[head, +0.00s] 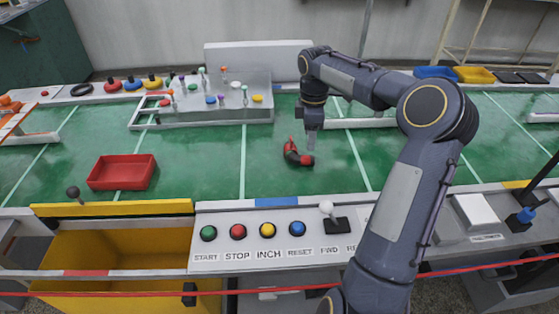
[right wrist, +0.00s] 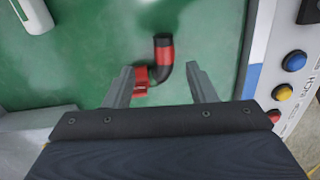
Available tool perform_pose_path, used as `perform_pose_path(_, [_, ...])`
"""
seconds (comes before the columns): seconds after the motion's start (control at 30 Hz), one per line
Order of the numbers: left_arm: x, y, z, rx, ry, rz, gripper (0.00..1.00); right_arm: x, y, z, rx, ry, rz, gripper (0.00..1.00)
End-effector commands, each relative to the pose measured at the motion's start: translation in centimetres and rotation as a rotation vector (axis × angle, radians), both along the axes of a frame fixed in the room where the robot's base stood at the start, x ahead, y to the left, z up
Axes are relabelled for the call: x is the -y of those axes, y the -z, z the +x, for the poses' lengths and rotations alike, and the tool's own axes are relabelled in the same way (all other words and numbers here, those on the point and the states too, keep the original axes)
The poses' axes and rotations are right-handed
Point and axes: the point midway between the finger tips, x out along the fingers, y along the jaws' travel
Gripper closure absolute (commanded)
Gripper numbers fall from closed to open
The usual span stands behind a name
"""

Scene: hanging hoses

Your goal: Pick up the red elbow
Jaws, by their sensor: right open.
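The red elbow (head: 297,155) is a short bent tube with black and red parts. It lies on the green belt (head: 220,160) near the middle. My right gripper (head: 312,143) hangs over it at its right side. In the right wrist view the elbow (right wrist: 163,64) shows ahead of and between the two open fingers of the right gripper (right wrist: 160,82). Its red lower-left end appears close to the left finger; I cannot tell whether they touch. Nothing is held. My left gripper is not in view.
A red tray (head: 123,172) sits on the belt at left. A clear-topped fixture (head: 220,98) with colored knobs stands behind. A control panel (head: 275,250) with buttons and a lever (head: 328,210) borders the front. A yellow bin (head: 120,250) is at front left. Belt around the elbow is clear.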

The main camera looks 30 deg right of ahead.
Motion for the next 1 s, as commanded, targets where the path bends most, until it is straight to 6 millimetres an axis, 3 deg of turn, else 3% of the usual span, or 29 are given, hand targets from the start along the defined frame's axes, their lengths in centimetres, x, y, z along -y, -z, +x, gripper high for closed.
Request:
perform_pose_path(0.37, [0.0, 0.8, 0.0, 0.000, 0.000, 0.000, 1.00, -0.2, 3.8, -0.3, -0.002, -0.002, 0.002, 0.49])
perform_pose_path(0.6, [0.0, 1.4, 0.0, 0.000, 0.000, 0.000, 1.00, -0.5, 7.3, -0.6, -0.003, -0.001, 0.003, 0.49])
perform_pose_path(0.87, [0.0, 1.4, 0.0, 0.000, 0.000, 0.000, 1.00, -0.4, 7.6, -0.5, 0.001, 0.000, 0.001, 0.49])
perform_pose_path(1.0, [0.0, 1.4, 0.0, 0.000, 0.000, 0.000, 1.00, -0.4, 7.6, -0.5, 0.001, 0.000, 0.001, 0.66])
